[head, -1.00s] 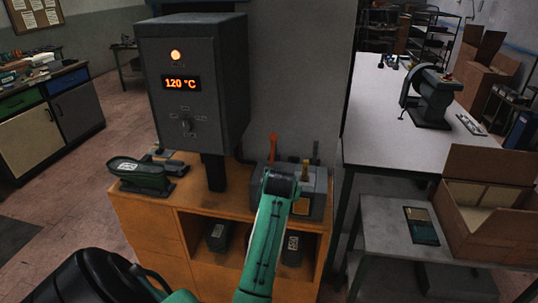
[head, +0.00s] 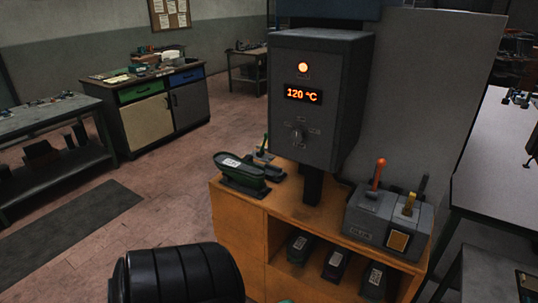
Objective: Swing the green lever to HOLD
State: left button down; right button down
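Neither of my grippers is in view. Only a black ribbed part of mine shows at the bottom left.
A grey control unit (head: 318,105) with a lit lamp, a 120 °C display and a knob stands on a post over the cabinet (head: 238,222). Several dark forms lie on the shelf below. The floor (head: 165,225) left of the cabinet is clear.

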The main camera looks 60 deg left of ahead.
aim_at(264, 143)
jog(key=k+j+u, duration=0.1)
jog(key=k+j, duration=0.35)
jog(key=j, duration=0.25)
jog(key=k+j+u, duration=0.15)
jog(key=j, duration=0.2)
jog(key=k+j, duration=0.25)
jog(key=j+u, duration=0.1)
jog(key=u, duration=1.2)
jog(key=i+z, duration=0.15)
jog(key=i, duration=1.45)
